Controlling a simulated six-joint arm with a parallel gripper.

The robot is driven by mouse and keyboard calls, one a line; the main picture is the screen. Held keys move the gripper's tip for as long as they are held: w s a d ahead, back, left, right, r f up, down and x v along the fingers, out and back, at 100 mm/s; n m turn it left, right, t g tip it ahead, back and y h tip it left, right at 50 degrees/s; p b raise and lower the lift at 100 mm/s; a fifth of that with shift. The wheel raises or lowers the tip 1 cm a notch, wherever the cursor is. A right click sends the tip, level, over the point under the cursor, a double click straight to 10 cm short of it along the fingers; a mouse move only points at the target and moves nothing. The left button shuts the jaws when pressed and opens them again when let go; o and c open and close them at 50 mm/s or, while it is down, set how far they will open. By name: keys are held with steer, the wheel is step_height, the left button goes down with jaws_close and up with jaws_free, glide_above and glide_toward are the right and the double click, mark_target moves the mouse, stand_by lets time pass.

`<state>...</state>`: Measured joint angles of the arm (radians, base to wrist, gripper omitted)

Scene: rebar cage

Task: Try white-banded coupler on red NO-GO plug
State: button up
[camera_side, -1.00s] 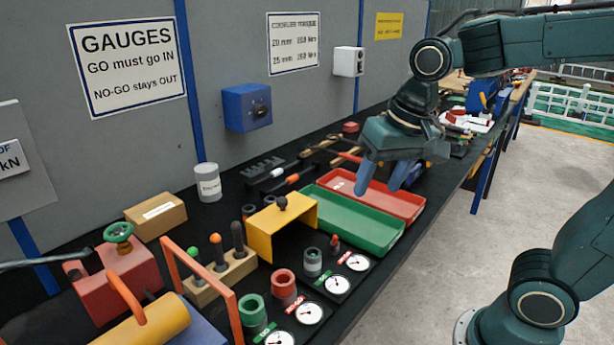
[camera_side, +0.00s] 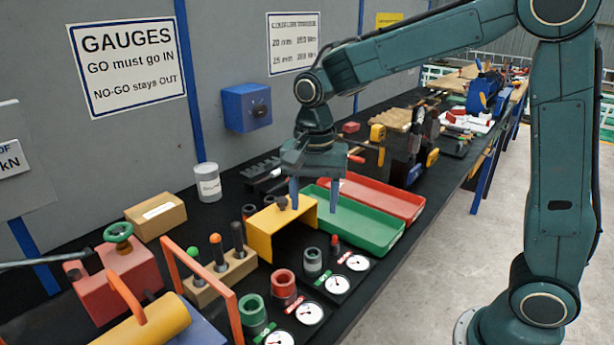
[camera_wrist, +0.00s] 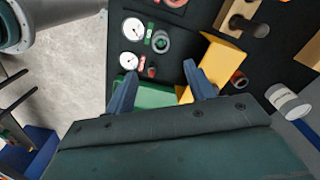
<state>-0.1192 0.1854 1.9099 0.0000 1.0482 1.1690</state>
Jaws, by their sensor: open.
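My gripper (camera_side: 313,206) is open and empty, pointing down above the yellow bridge-shaped stand (camera_side: 262,238) and the near end of the green tray (camera_side: 350,222). In the wrist view its fingers (camera_wrist: 159,77) are spread with nothing between them. A grey coupler (camera_side: 312,260) stands upright by a green label and dial; it also shows in the wrist view (camera_wrist: 161,42). I cannot make out a white band on it, or whether a plug is inside. The small red plug (camera_side: 335,242) stands bare by the red label, also in the wrist view (camera_wrist: 152,71). Dark couplers (camera_side: 248,212) stand behind the yellow stand.
A red ring (camera_side: 283,284) and a green ring (camera_side: 252,312) stand by more dials at the front. A wooden block (camera_side: 222,274) holds handled gauges. A red tray (camera_side: 385,196) lies beyond the green one. A white canister (camera_side: 208,184) stands near the wall.

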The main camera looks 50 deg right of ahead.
glide_above(313, 255)
steer(key=shift+f, duration=4.3)
steer(key=shift+f, duration=2.55)
jaws_close()
